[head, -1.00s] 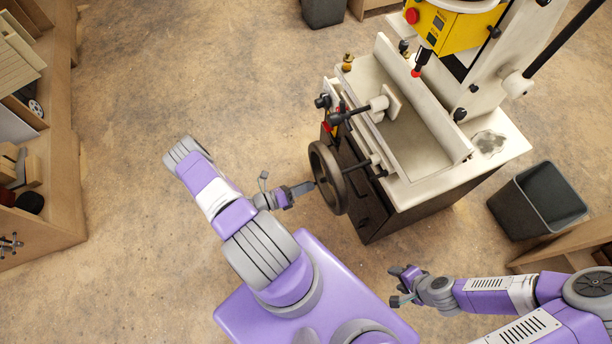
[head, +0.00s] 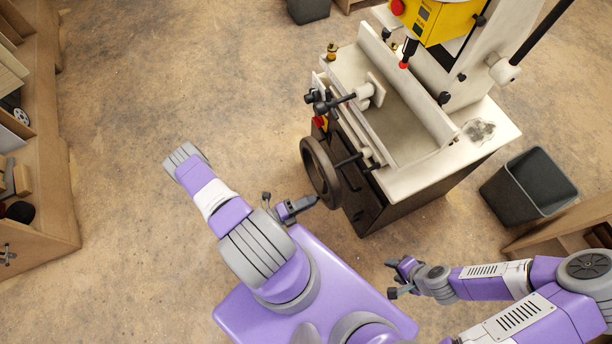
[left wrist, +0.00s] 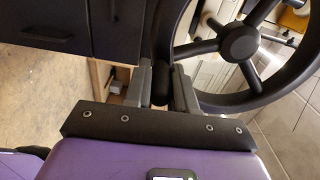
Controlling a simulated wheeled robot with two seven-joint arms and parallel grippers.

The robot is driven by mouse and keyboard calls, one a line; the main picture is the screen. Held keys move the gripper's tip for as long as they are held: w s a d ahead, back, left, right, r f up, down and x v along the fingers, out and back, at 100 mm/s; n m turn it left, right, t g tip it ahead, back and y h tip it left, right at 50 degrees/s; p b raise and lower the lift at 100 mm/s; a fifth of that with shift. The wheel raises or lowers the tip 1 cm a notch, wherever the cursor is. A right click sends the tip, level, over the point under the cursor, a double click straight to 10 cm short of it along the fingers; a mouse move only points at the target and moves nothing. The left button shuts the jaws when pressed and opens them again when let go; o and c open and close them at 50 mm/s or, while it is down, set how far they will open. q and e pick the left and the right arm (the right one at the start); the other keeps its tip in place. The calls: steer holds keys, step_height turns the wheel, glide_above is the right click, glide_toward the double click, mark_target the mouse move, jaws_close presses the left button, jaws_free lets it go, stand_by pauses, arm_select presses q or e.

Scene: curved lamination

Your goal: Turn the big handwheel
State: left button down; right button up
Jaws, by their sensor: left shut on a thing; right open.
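The big handwheel (head: 309,168) is a dark ring on the front of the white-topped machine. In the left wrist view the handwheel's black hub (left wrist: 238,42) and spokes fill the upper right. My left gripper (head: 314,201) is at the wheel's near lower edge. In the left wrist view the left gripper (left wrist: 168,86) has one finger on each side of the black rim and is shut on it. The gripped stretch is partly hidden by the fingers. My right gripper (head: 392,278) is open and empty, away from the machine at the lower right.
The machine's cabinet (head: 372,208) stands just behind the wheel, with black levers (head: 325,103) above it. A grey bin (head: 528,187) stands right of the machine. Wooden shelving (head: 45,190) lines the left. The floor between shelving and machine is clear.

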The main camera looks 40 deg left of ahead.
arm_select(q)
steer(key=shift+s+d+r, duration=0.1)
steer(key=shift+s+d, duration=0.05)
steer(key=shift+d, duration=0.1)
stand_by(0.3)
steer(key=c, duration=0.9)
jaws_free()
steer(key=shift+c, duration=0.2)
steer(key=p+v, duration=0.1)
steer(key=v, duration=0.6)
steer(key=shift+s+a, duration=0.2)
